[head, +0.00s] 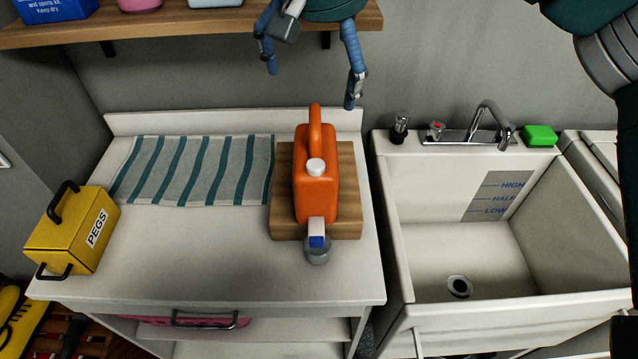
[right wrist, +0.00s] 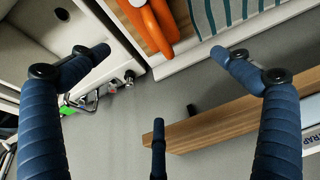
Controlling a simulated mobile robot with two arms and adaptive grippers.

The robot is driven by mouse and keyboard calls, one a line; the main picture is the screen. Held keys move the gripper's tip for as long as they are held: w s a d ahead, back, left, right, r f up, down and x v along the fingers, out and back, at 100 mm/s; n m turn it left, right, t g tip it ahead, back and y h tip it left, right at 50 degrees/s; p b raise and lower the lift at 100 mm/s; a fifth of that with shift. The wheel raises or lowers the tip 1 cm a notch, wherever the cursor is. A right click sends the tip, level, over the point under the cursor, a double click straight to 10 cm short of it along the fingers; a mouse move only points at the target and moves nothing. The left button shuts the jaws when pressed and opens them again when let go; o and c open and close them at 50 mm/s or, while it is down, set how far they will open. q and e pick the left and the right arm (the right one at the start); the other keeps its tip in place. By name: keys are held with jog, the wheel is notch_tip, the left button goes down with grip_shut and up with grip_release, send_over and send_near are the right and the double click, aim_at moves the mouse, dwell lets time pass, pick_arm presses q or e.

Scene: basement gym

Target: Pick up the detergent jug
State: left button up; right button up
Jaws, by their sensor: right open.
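The orange detergent jug (head: 316,187) stands upright on a wooden board (head: 345,230) on the white counter. Its handle is at the top back and its white cap faces the front. My right gripper (head: 311,86) is above and behind the jug, near the wall, with its blue fingers spread and empty, apart from the jug. In the right wrist view the fingers (right wrist: 161,52) are wide open, and part of the orange jug (right wrist: 152,22) shows at the top edge, beyond the fingertips. My left gripper is not in view.
A small clear bottle (head: 317,252) stands close in front of the jug. A striped towel (head: 195,168) and a yellow pegs box (head: 72,232) are to the left. A sink (head: 470,250) with a faucet is right. A wooden shelf (head: 190,24) is above; the front-middle counter is clear.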

jog(key=b, duration=0.5)
send_near(324, 139)
jog(key=shift+w+a+r, duration=0.15)
jog(key=shift+w+r, duration=0.15)
jog(key=shift+w, duration=0.1)
jog(key=shift+s+f+b, duration=0.1)
jog(key=shift+f+b, duration=0.2)
jog(key=shift+b, duration=0.1)
jog(key=p+x, duration=0.1)
jog(key=x, duration=0.4)
jog(key=shift+f, duration=0.1)
jog(key=x, duration=0.1)
jog(key=p+x, duration=0.1)
jog(key=x, duration=0.3)
jog(key=shift+s+d+f, duration=0.15)
jog(key=shift+s+d, duration=0.05)
jog(key=shift+s, duration=0.2)
jog(key=shift+w+f, duration=0.1)
jog(key=shift+f, duration=0.1)
jog(key=c, duration=1.6)
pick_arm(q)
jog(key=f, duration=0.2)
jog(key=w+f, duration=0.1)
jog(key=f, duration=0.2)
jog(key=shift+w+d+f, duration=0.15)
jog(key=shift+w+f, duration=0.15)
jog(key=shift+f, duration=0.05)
pick_arm(e)
jog(key=shift+r, duration=0.1)
jog(key=shift+c, duration=0.6)
